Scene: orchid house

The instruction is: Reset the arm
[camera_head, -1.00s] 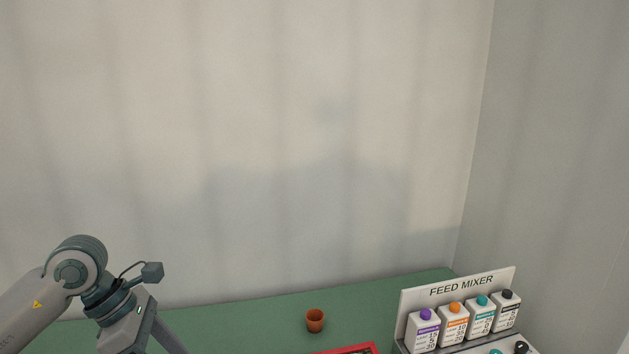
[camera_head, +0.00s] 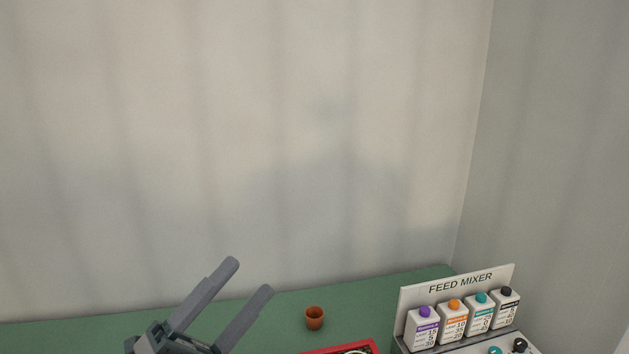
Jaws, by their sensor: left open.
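My left gripper (camera_head: 250,276) shows at the lower left of the head view. Its two grey fingers point up and to the right and stand apart, with nothing between them. It is left of a small terracotta pot (camera_head: 314,318) and apart from it in the picture. Most of the left arm is below the lower edge of the view. My right gripper does not show.
The pot stands on a green bench (camera_head: 290,305). A red-edged tray (camera_head: 330,349) is cut off at the bottom edge. A feed mixer (camera_head: 460,282) with several capped bottles stands at the right. A pale wall (camera_head: 250,130) rises behind the bench.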

